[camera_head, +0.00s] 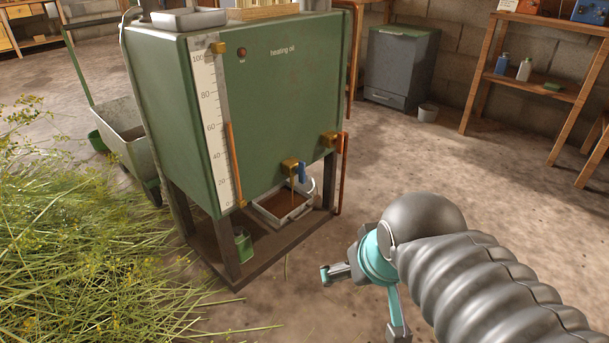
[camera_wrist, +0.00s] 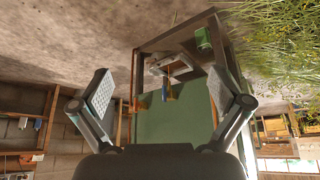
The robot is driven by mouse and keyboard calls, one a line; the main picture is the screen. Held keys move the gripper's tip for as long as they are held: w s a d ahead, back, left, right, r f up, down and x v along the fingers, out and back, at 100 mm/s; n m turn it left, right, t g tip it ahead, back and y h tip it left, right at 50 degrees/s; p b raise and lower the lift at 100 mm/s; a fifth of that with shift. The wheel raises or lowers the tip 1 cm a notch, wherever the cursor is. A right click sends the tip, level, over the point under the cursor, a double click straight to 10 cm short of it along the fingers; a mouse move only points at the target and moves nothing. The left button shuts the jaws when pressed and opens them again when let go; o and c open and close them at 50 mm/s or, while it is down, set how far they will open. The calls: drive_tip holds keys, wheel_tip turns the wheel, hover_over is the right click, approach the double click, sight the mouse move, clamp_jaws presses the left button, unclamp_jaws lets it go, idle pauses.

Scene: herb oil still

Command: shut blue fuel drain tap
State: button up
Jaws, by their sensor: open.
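The handle hangs roughly downward. A thin brown line, seemingly oil, runs from the fitting down to a pale tray (camera_head: 301,212) with brown contents. My gripper (camera_head: 362,305) is open and empty, in front of the tank, to the right of and nearer than the tap. In the wrist view, the tap handle (camera_wrist: 164,92) shows upside down beyond and between the spread fingers (camera_wrist: 160,92), well apart from them.
A marked gauge strip (camera_head: 214,125) and copper-coloured pipes run on the tank's edges. A green can (camera_head: 243,245) stands under it. Cut herbs (camera_head: 90,245) cover the floor at left. A grey cabinet (camera_head: 398,68) and wooden shelves (camera_head: 530,82) stand behind.

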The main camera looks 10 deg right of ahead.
drive_tip(key=shift+d+r, duration=0.1)
drive_tip(key=shift+r, duration=0.15)
drive_tip(key=c, duration=0.4)
drive_tip(key=shift+w+d+p, duration=0.15)
drive_tip(key=shift+d+p, duration=0.05)
drive_tip(key=shift+p, duration=0.35)
drive_tip(key=c, duration=0.4)
drive_tip(key=w+d+f+m+g+p, duration=0.1)
drive_tip(key=w+d+f+g+p, duration=0.1)
drive_tip(key=f+g+p, duration=0.1)
drive_tip(key=shift+w+d+m, duration=0.2)
drive_tip(key=shift+w+m, duration=0.2)
drive_tip(key=shift+c, duration=1.2)
drive_tip(key=m+t+y+p, duration=1)
drive_tip(key=m+t+y, duration=0.15)
drive_tip(key=m, duration=1.55)
approach(305, 171)
drive_tip(key=shift+t+h, duration=0.25)
drive_tip(key=shift+h, duration=0.2)
drive_tip(key=x, duration=0.5)
drive_tip(key=p+x, duration=0.1)
drive_tip(key=x, duration=0.4)
drive_tip(key=shift+s+a+r, duration=0.15)
drive_tip(key=shift+s+a, duration=0.05)
drive_tip(key=shift+a, duration=0.05)
